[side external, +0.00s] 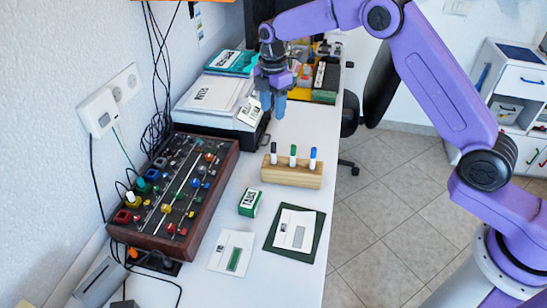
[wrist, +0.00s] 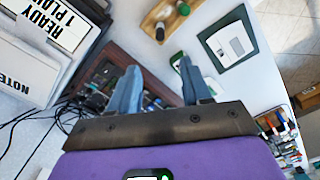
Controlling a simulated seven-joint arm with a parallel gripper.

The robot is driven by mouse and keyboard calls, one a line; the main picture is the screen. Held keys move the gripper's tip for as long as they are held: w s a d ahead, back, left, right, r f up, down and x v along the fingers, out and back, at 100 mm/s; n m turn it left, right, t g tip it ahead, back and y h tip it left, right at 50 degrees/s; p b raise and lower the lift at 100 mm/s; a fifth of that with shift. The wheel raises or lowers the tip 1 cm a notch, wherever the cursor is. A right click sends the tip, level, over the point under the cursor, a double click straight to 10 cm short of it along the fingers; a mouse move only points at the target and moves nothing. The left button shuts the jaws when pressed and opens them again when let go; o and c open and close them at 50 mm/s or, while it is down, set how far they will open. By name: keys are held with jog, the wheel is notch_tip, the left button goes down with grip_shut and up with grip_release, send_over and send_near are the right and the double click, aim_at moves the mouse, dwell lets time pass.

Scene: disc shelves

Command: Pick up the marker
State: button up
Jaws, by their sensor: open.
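Three white-bodied markers stand upright in a wooden block (side external: 290,175) on the white table in the side view. They have a black cap (side external: 274,147), a green cap (side external: 293,149) and a blue cap (side external: 313,152). My gripper (side external: 273,104) is open and empty, with its blue fingers pointing down. It is above the table, behind and to the left of the block in the side view, apart from the markers. In the wrist view the open fingers (wrist: 159,88) are spread, and part of the wooden block (wrist: 165,14) shows at the top edge.
A control panel (side external: 176,190) with knobs stands at left, with cables behind it. A green box (side external: 249,202), a dark mat with a card (side external: 295,232) and a white card (side external: 232,250) lie in front of the block. Papers on a device (side external: 215,95) stand beside my gripper.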

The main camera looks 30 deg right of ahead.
aim_at(273, 151)
notch_tip(273, 151, down, 17)
jog(key=shift+d+r, duration=0.1)
jog(key=shift+r, duration=0.05)
dwell(0.5)
jog(key=shift+c, duration=0.3)
grip_shut()
